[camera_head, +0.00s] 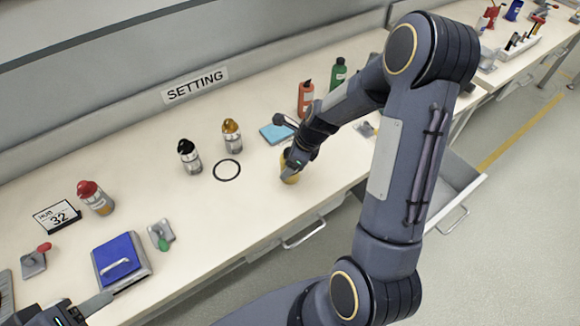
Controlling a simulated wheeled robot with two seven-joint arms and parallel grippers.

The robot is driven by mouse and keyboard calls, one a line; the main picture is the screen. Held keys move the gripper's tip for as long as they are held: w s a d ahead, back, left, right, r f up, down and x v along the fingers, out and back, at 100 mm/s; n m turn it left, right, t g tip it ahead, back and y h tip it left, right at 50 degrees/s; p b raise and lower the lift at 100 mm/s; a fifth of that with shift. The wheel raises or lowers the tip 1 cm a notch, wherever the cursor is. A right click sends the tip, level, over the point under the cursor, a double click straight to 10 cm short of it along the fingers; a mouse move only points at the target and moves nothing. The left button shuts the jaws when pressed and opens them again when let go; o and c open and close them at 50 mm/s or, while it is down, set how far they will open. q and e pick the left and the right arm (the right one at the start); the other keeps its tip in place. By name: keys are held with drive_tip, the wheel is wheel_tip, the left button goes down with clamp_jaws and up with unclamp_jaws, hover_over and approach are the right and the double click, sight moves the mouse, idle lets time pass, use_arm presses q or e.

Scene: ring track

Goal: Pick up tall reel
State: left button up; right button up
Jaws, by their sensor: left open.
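A small yellow round object (290,177), which may be the tall reel, stands on the bench near its front edge. My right gripper (293,168) reaches down over it from above. Its fingertips are mostly hidden, so I cannot tell whether they grip the object. My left gripper (95,304) is at the bottom left, partly cut off by the picture edge. It is open, beside the blue-topped box, and I see nothing held in it.
The bench (215,215) also holds a black-capped bottle (190,157), an orange-capped bottle (232,136), a red-capped bottle (95,198), a black ring (227,170) and a blue box (120,260). An open drawer (455,190) juts out at the right.

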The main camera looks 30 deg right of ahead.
drive_tip(key=c, duration=0.8)
drive_tip(key=shift+r, duration=0.15)
